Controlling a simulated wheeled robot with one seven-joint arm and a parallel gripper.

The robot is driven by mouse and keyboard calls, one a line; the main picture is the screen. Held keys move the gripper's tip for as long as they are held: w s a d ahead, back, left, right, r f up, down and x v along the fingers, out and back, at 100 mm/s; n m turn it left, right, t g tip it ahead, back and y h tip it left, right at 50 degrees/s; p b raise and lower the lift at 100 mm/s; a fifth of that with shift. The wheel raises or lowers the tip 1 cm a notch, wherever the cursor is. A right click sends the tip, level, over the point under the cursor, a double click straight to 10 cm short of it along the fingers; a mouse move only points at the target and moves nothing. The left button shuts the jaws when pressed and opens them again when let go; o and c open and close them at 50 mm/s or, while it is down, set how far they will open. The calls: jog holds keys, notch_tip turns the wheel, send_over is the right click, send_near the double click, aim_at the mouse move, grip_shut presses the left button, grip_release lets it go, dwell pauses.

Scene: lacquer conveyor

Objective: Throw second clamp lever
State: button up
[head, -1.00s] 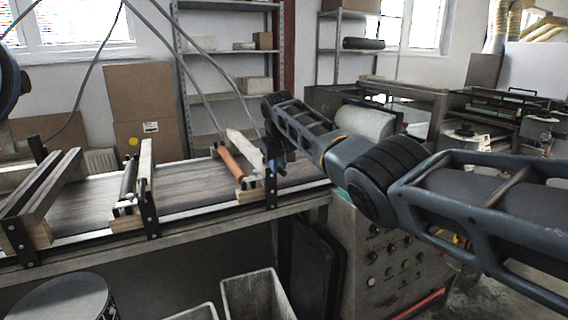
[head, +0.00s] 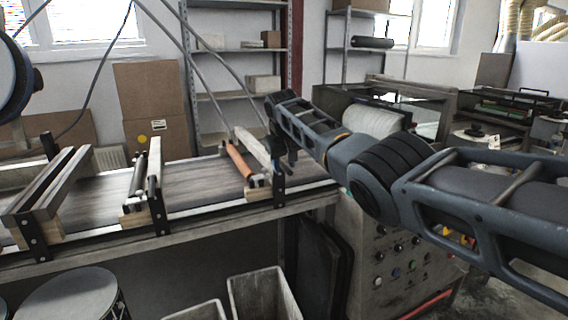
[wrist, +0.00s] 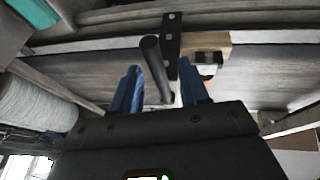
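The conveyor (head: 195,186) runs across the left half of the head view, with roller stations on it. At the right station are an orange roller (head: 239,160), a pale bar (head: 254,149) and a black upright bracket (head: 279,183). My gripper (head: 285,160) is at this bracket, its fingers hard to make out there. In the wrist view my gripper's blue fingers (wrist: 160,88) are spread apart. A dark round lever (wrist: 152,60) by the black bracket (wrist: 171,45) reaches down between them, with gaps visible on both sides. Its lower end is near the gripper body.
Another station with a dark roller (head: 138,178) stands left on the conveyor. A control cabinet (head: 395,260) stands below my arm. Grey bins (head: 264,295) and a drum (head: 75,297) stand in front. A white roll (head: 376,121) lies behind my arm.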

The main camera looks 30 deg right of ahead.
jog(key=v, duration=0.7)
jog(key=shift+s+r+b, duration=0.15)
jog(key=shift+r+b, duration=0.15)
jog(key=shift+b, duration=0.05)
jog(key=shift+a, duration=0.1)
dwell(0.3)
